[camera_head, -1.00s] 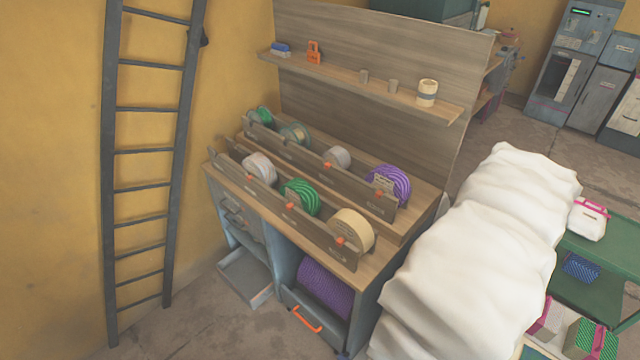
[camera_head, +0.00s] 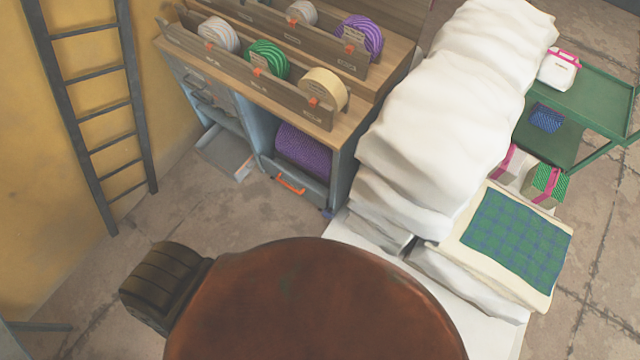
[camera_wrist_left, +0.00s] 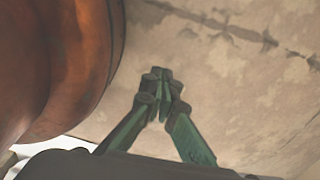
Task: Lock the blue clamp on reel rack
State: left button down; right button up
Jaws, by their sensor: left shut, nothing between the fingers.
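The reel rack (camera_head: 232,62) stands at the top of the head view, on a wooden-topped cabinet. It holds reels in two rows, among them a green reel (camera_head: 268,58), a beige reel (camera_head: 325,88) and a purple reel (camera_head: 360,36). Small orange pieces sit along the rails, such as one by the beige reel (camera_head: 313,101). I cannot make out a blue clamp on the visible part of the rack; its back part is cut off. My left gripper (camera_wrist_left: 161,78) shows in the left wrist view, green, shut and empty above bare floor. No gripper shows in the head view.
A ladder (camera_head: 97,110) leans at the yellow wall on the left. A large white bundle (camera_head: 440,110) stands right of the cabinet. A green cart (camera_head: 590,92) is at the far right. Open drawers jut from the cabinet's front. Bare floor (camera_head: 235,215) lies before it.

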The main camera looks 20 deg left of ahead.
aim_at(327, 213)
jog(key=u, duration=0.55)
jog(key=k, duration=0.6)
jog(key=z, duration=2)
jog(key=k, duration=0.5)
jog(key=u, duration=2.3)
jog(key=i, duration=0.5)
jog(key=z, duration=0.05)
